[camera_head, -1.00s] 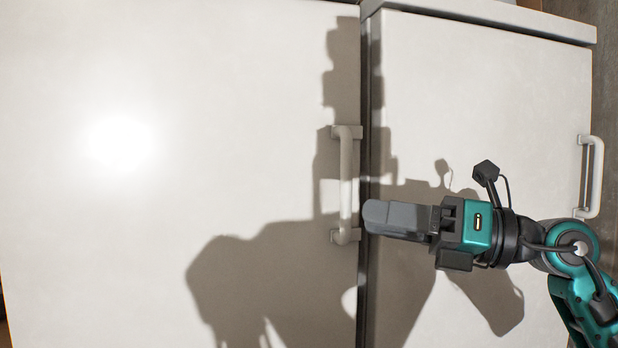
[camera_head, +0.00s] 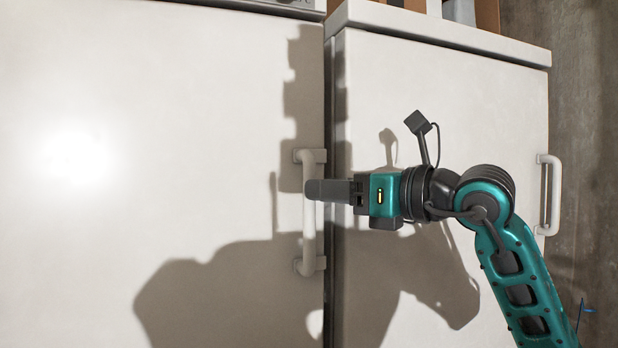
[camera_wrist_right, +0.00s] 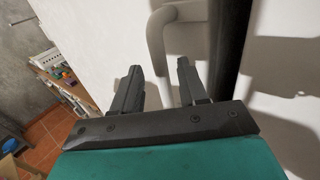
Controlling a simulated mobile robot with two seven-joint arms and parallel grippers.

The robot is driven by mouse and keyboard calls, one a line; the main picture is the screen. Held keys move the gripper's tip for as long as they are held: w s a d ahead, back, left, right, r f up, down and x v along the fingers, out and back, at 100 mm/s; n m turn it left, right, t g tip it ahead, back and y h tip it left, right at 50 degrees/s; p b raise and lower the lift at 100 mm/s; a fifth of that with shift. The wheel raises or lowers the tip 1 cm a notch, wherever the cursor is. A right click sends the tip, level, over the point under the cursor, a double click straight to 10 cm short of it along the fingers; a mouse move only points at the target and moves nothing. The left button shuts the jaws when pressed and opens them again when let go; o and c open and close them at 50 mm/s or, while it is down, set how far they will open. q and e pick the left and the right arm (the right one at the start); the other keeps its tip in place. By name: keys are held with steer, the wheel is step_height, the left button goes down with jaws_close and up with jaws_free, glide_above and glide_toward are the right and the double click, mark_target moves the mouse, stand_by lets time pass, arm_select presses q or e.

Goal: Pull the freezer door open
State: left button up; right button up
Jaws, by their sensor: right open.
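A large white door (camera_head: 200,120) fills the left of the head view. A white bar handle (camera_head: 309,235) stands upright near its right edge. A narrower white door (camera_head: 460,95) is to its right, with its own white handle (camera_head: 548,195) at the far right edge. I cannot tell which is the freezer's. My right gripper (camera_head: 315,190) overlaps the middle handle in the head view. In the wrist view its fingers (camera_wrist_right: 160,88) are open, and the white handle (camera_wrist_right: 156,45) shows between and beyond them. I cannot tell whether they touch it. My left gripper is not in view.
A dark gap (camera_head: 329,100) separates the two white fronts. A grey wall (camera_head: 590,120) is at the right. The wrist view shows a shelf with small items (camera_wrist_right: 60,70) and an orange tiled floor (camera_wrist_right: 45,140) at the left.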

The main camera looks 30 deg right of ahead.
steer(key=shift+p+x, duration=0.45)
steer(key=shift+x, duration=1.7)
jaws_close()
